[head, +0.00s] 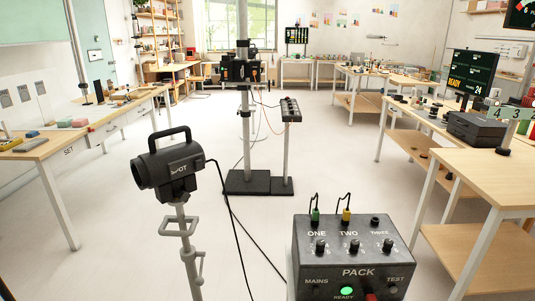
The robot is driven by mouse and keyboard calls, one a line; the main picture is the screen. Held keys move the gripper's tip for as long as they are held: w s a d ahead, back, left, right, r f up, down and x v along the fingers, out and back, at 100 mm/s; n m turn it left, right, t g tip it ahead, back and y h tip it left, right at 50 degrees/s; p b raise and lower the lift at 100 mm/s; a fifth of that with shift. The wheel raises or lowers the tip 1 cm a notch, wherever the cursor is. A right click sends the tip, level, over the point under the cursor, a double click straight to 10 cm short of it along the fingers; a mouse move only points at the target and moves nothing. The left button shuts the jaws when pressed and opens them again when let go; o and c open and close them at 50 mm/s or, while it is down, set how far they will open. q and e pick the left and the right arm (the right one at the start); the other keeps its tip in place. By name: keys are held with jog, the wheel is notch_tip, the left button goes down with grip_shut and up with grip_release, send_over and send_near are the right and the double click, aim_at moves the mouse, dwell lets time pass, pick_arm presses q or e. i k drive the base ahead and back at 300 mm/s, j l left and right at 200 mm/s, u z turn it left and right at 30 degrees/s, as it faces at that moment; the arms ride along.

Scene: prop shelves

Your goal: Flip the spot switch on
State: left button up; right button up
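A black spot lamp (168,167) with a top handle and a partly readable "SPOT" label stands on a grey stand (188,245) at centre left. Its barrel points left. I cannot make out a switch on it, or whether one is on. A dark cable runs from its right end down to the floor. A black control box labelled PACK (350,250) is at the front right, with knobs and sockets marked ONE, TWO and THREE. Its green READY light (346,292) is lit. Neither of my grippers is in view.
A pole stand on a dark base (258,183) rises behind the lamp. A wooden table (45,148) is at left. Wooden benches (490,180) with a screen (470,72) line the right. Cables cross the floor between lamp and pack. The floor mid-left is clear.

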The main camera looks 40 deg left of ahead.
aim_at(198, 163)
jog(key=u, duration=1.8)
